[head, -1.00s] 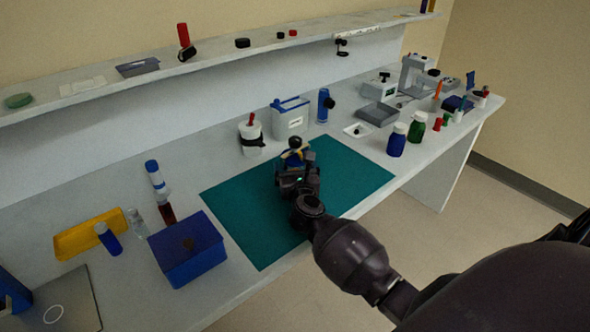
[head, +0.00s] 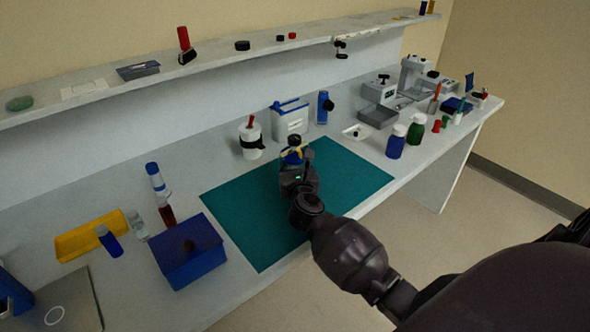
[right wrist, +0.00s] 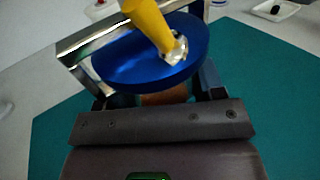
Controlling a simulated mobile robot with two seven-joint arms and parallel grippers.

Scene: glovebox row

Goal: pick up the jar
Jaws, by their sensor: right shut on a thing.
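My right gripper (head: 297,166) is over the teal mat (head: 345,178), shut on what seems to be the jar. The jar (head: 290,157) has a wide round blue top with a yellow stem and a dark knob above it. In the right wrist view the blue top (right wrist: 125,66) fills the space just beyond the gripper, and a brownish part shows beneath it between the fingers (right wrist: 165,100). The lower body is hidden by my gripper, so I cannot tell whether it touches the mat. My left gripper is not in view.
A white container with a black band (head: 251,142) and a grey-blue bin (head: 290,122) stand behind the mat. A blue box (head: 186,252) is at left. Blue (head: 396,144) and green (head: 416,132) bottles stand at right. A shelf (head: 215,58) runs above the bench. The mat's right side is clear.

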